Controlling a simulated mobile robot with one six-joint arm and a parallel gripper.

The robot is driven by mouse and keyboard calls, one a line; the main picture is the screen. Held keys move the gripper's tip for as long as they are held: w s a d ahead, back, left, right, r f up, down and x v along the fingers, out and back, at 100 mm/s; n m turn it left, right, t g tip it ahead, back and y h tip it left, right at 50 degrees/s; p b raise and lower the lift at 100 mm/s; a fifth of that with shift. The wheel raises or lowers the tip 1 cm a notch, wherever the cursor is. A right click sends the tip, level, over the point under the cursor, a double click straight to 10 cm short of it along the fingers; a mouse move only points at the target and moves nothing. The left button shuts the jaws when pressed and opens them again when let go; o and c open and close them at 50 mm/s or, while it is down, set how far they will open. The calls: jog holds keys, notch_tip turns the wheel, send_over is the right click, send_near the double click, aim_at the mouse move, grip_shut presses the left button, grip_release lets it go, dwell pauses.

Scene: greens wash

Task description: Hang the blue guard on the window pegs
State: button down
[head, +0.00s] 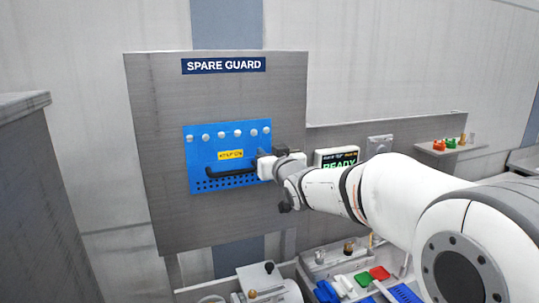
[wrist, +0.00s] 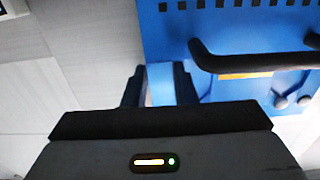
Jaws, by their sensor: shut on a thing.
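The blue guard (head: 229,140) is a flat panel in front of the grey board marked SPARE GUARD. Round silvery pegs or knobs line its top, a black bar handle crosses it below a yellow label, and small holes run along the bottom. I cannot tell whether it still bears on the pegs. My gripper (head: 264,167) is at its right edge. In the wrist view, the guard (wrist: 235,30) appears upside down, and my gripper's dark fingers (wrist: 160,87) are shut on a blue piece at its edge, beside the handle. No window pegs can be made out.
The grey board (head: 150,110) stands behind the guard. A small screen reading READY (head: 337,160) is to the right, partly behind my arm. A shelf (head: 450,148) with small coloured items is at far right.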

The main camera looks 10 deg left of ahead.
aim_at(266, 135)
jog(key=shift+r+p, duration=1.05)
jog(key=shift+r, duration=1.15)
jog(key=shift+s+d+b, duration=0.1)
jog(key=shift+s+b, duration=0.05)
jog(key=shift+b, duration=0.25)
jog(key=shift+s+d, duration=0.3)
jog(key=shift+s, duration=0.1)
jog(key=shift+s+d+b, duration=0.15)
jog(key=shift+s+b, duration=0.15)
jog(key=shift+b+v, duration=0.5)
jog(key=shift+v, duration=1.2)
jog(key=shift+s+d, duration=0.15)
